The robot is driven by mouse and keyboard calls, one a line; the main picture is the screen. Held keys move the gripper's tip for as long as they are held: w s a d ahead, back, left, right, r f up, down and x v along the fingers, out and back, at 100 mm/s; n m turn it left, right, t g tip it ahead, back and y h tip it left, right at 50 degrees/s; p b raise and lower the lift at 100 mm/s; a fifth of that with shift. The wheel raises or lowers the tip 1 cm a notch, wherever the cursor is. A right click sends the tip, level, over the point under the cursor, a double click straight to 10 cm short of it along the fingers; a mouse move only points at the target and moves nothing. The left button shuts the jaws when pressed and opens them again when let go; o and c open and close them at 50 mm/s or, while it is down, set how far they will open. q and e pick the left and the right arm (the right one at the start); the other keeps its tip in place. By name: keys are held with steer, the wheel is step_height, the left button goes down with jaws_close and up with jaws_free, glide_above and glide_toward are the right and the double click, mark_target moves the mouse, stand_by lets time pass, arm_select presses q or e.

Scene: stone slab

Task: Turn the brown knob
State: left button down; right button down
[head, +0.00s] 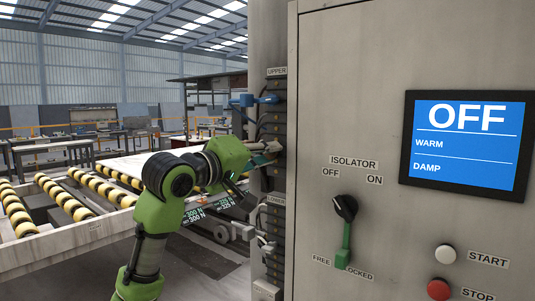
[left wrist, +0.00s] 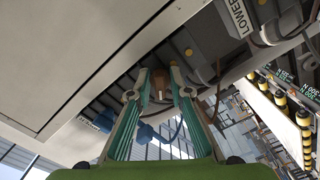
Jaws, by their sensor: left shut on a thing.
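The brown knob (left wrist: 157,88) sits between the two fingertips of my left gripper (left wrist: 158,92) in the left wrist view. The gripper is shut on it. In the head view my green left arm reaches in from the left, and its gripper (head: 264,151) is at the narrow side column of the cabinet, between the UPPER and LOWER labels. A small brown part of the knob (head: 274,146) shows at the fingertips there; the rest is mostly hidden by the gripper. My right gripper is not in view.
A blue connector (head: 262,99) with a cable sits above the gripper, and grey connectors with cables (head: 250,233) sit below. The cabinet front holds an isolator handle (head: 345,230), a screen reading OFF (head: 466,143), and START (head: 446,254) and STOP (head: 439,289) buttons. A roller conveyor (head: 60,258) stands left.

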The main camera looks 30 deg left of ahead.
arm_select(q)
steer(key=m+p, duration=0.2)
steer(key=m, duration=0.4)
steer(key=shift+a+m, duration=0.1)
steer(key=shift+m, duration=0.3)
steer(key=m+p, duration=0.1)
steer(key=m, duration=0.2)
steer(key=shift+m, duration=0.4)
steer(key=m+p, duration=0.1)
steer(key=m, duration=0.2)
steer(key=shift+m+p, duration=0.3)
steer(key=m+p, duration=0.1)
steer(key=m, duration=0.2)
steer(key=shift+r+m+p, duration=0.1)
steer(key=shift+m+p, duration=0.2)
steer(key=shift+p, duration=0.05)
steer(key=m+p, duration=0.2)
steer(key=m, duration=0.1)
steer(key=shift+m, duration=0.3)
steer(key=m+p, duration=0.2)
steer(key=m, duration=0.2)
steer(key=shift+m+p, duration=0.45)
steer(key=shift+m, duration=0.35)
